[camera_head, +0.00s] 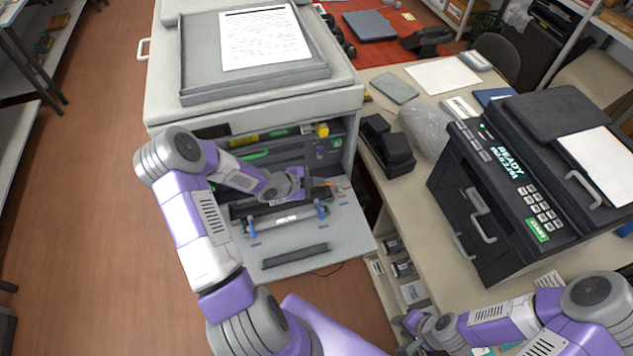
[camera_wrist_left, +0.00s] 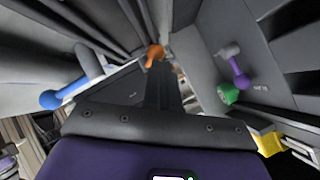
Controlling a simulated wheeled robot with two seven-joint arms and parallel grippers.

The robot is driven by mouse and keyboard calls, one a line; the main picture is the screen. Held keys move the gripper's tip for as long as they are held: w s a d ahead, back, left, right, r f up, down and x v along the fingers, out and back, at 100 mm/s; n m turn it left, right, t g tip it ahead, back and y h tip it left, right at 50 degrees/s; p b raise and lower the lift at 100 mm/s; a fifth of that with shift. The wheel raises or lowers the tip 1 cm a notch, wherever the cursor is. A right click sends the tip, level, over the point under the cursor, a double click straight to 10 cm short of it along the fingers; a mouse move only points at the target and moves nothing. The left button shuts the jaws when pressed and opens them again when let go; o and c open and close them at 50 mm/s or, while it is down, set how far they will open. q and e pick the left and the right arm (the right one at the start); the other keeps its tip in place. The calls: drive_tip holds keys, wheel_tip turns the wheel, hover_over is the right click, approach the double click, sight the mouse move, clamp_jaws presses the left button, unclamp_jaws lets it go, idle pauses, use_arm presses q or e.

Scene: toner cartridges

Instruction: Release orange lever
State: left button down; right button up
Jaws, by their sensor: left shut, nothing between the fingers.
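The orange lever (camera_head: 325,184) shows small inside the open front of the large grey printer (camera_head: 255,100). In the left wrist view the orange lever's end (camera_wrist_left: 154,54) sits right at the fingertips. My left gripper (camera_head: 308,183) reaches into the opening from the left; its dark fingers (camera_wrist_left: 161,80) are shut with nothing between them. I cannot tell whether they touch the lever. The rest of the lever is hidden behind the fingers. My right gripper (camera_head: 408,332) is at the bottom, away from the printer, and its jaws are too small to read.
The lowered front door (camera_head: 348,235) carries a roller unit with blue levers (camera_head: 285,221). In the left wrist view a blue-ended lever (camera_wrist_left: 65,93), a purple lever (camera_wrist_left: 237,70), a green knob (camera_wrist_left: 228,93) and a yellow part (camera_wrist_left: 268,143) surround the fingers. A black printer (camera_head: 535,190) stands on the right table.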

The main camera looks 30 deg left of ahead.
use_arm(q)
drive_tip(key=shift+f, duration=0.25)
drive_tip(key=shift+w+a+p, duration=0.15)
drive_tip(key=shift+w+a, duration=0.1)
drive_tip(key=shift+w, duration=0.3)
drive_tip(key=shift+w+a+p, duration=0.15)
drive_tip(key=shift+w+a, duration=0.1)
drive_tip(key=shift+w, duration=0.25)
drive_tip(key=shift+w+a+r, duration=0.1)
drive_tip(key=shift+w+a, duration=0.1)
drive_tip(key=shift+w, duration=1.4)
